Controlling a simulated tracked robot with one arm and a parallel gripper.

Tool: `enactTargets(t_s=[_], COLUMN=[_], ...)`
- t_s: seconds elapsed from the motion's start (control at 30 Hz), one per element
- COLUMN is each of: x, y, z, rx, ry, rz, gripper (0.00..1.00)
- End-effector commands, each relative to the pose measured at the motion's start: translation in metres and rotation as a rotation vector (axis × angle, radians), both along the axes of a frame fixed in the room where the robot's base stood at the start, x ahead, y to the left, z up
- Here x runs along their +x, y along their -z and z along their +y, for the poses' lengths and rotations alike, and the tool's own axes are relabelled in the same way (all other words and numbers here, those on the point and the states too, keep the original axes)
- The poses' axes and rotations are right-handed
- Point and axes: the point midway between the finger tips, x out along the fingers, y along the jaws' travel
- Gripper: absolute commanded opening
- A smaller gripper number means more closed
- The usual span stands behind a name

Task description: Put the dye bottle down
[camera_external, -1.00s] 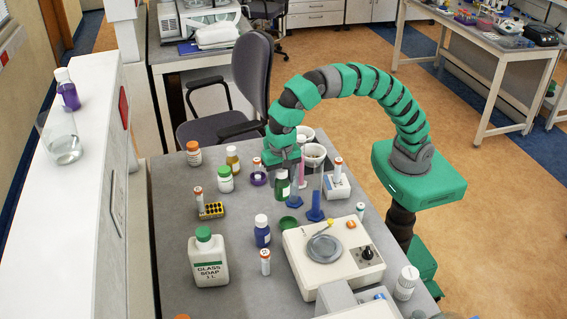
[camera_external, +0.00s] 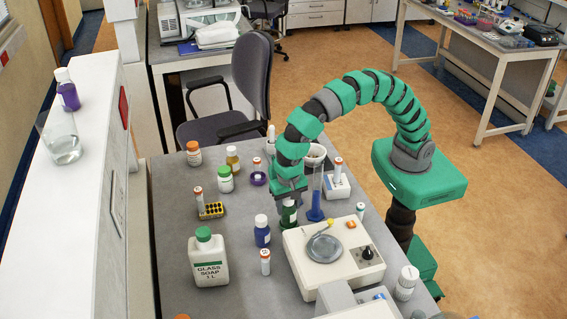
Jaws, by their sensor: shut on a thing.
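The dye bottle (camera_external: 289,215), dark green, is upright under my gripper (camera_external: 289,201), near the left back corner of the white hotplate. My gripper points down and is shut on the bottle's upper part, hiding its top. The small green dish is hidden now behind the bottle and gripper. The bottle's base is at about the dish's place. I cannot tell whether it touches the dish or is slightly above it.
Close by are a blue bottle (camera_external: 262,232), the white hotplate (camera_external: 303,275) with a metal dish, and a tall blue-based cylinder (camera_external: 315,213). Bare grey table (camera_external: 172,225) lies left.

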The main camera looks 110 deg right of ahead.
Motion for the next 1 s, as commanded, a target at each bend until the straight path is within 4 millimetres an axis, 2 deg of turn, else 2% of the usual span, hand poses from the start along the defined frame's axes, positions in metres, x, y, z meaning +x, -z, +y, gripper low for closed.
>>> enactTargets(t_s=[0.8,0.83,0.87,0.9,1.0], x=[0.001,0.001,0.001,0.001,0.001], y=[0.011,0.011,0.011,0.011,0.011], z=[0.001,0.001,0.001,0.0,0.0], rx=[0.001,0.001,0.001,0.001,0.0], ry=[-0.001,-0.001,-0.001,-0.001,-0.001], rz=[-0.004,-0.004,-0.004,-0.004,-0.003], gripper=[0.18,0.54,0.63,0.68,0.68])
